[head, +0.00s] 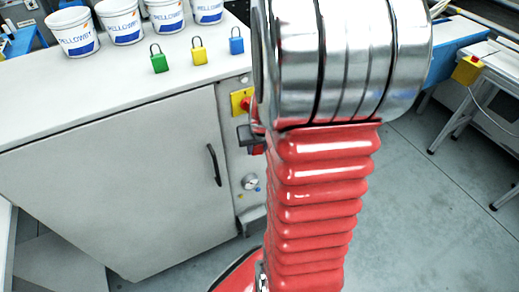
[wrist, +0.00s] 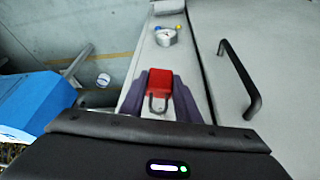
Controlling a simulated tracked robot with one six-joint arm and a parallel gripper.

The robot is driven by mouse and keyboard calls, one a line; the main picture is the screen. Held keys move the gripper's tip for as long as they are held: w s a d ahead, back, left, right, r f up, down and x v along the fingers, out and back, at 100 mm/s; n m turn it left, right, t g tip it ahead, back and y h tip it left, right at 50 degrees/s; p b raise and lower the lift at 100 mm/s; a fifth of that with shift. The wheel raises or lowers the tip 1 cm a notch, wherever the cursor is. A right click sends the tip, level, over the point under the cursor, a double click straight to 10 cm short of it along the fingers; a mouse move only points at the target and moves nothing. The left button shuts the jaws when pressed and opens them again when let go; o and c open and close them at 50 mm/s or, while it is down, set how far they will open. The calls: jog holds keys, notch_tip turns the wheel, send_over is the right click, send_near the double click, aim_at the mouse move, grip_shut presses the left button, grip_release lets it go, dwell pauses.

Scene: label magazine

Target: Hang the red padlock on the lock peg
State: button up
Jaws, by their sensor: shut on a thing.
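The red padlock (wrist: 160,82) is between the two dark fingers of my gripper (wrist: 159,98) in the wrist view. My gripper is shut on its red body, and the grey shackle points toward the camera. The padlock is in front of the cabinet's narrow control panel. In the head view my arm hides most of the gripper; a dark part and a bit of red (head: 256,149) show just left of the arm, below the emergency stop. I cannot make out the lock peg in either view.
Green (head: 159,62), yellow (head: 198,52) and blue (head: 236,43) padlocks stand on the cabinet top (head: 100,90), before several white buckets (head: 120,20). A yellow-and-red emergency stop (head: 242,102), a gauge (head: 250,182) and a black door handle (head: 214,165) stick out from the cabinet front.

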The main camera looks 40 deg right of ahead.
jog(key=shift+w+d, duration=0.25)
jog(key=shift+w, duration=0.6)
jog(key=shift+w+d+f, duration=0.2)
jog(key=shift+w+f, duration=0.3)
jog(key=shift+w, duration=0.15)
jog(key=o, duration=1.3)
jog(key=shift+v, duration=6.8)
jog(key=shift+s+a, duration=0.1)
jog(key=shift+a, duration=0.05)
